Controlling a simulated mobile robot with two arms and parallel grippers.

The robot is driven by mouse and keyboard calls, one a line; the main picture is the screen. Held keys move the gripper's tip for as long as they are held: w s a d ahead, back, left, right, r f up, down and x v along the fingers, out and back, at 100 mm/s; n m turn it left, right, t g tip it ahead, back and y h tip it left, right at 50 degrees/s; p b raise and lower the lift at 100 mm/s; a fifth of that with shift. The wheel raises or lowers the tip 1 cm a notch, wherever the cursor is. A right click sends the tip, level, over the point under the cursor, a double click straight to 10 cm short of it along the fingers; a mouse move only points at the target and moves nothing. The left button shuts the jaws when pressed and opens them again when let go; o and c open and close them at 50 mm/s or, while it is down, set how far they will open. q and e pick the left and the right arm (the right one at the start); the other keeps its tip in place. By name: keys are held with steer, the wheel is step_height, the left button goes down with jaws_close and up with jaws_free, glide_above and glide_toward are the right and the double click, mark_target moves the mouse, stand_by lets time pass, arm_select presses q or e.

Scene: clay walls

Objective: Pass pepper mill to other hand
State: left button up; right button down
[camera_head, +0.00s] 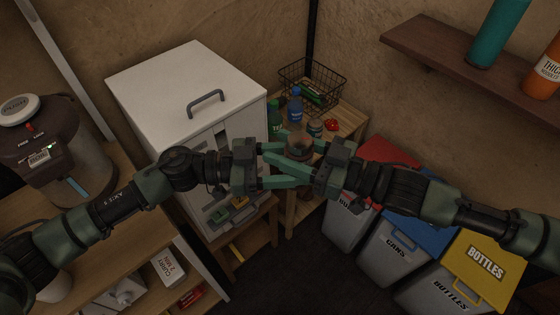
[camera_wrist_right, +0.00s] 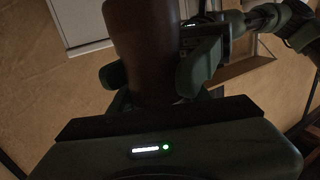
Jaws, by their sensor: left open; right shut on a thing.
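The pepper mill (camera_head: 300,145) is a dark brown, round-topped piece held up between my two grippers in the head view. In the right wrist view its brown body (camera_wrist_right: 153,50) stands between the two fingers. My right gripper (camera_head: 286,160) is shut on it. My left gripper (camera_head: 304,167) comes in from the opposite side, open, with its green fingers spread near the mill and overlapping those of the right gripper. The fingers hide the mill's lower part in the head view. I cannot tell whether the left fingers touch it.
A white cabinet (camera_head: 180,85) with a grey handle stands behind my left arm. A wooden table (camera_head: 350,118) behind the grippers bears a wire basket (camera_head: 325,78), bottles and a red item. Recycling bins (camera_head: 395,250) stand below my right arm. A wall shelf (camera_head: 425,50) is at upper right.

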arm_select(q)
steer(key=shift+d, duration=0.15)
steer(key=c, duration=1.2)
jaws_close()
arm_select(e)
steer(key=c, duration=0.6)
jaws_free()
